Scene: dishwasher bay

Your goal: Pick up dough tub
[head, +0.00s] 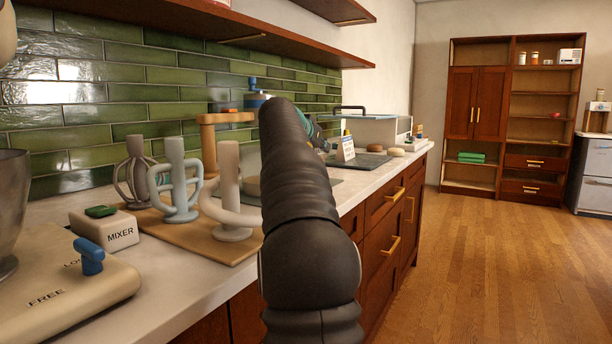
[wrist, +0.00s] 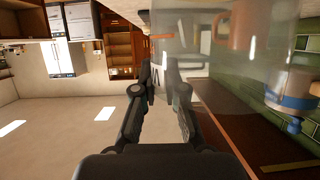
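In the wrist view a large clear tub (wrist: 215,62), which I take for the dough tub, fills the upper middle and right. My gripper (wrist: 160,78) is at its left edge. The left finger is dark and outside the clear wall. The right finger looks greyed, as if seen through the wall. The fingers are partly spread with a narrow gap between them; contact with the wall is unclear.
Loop-handled stands (head: 175,180) on a wooden board, a MIXER box (head: 104,229) and a FREE/LOCK panel crowd the near counter. A blue-topped container (head: 257,97) stands by the green tile wall. Floor at right is clear.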

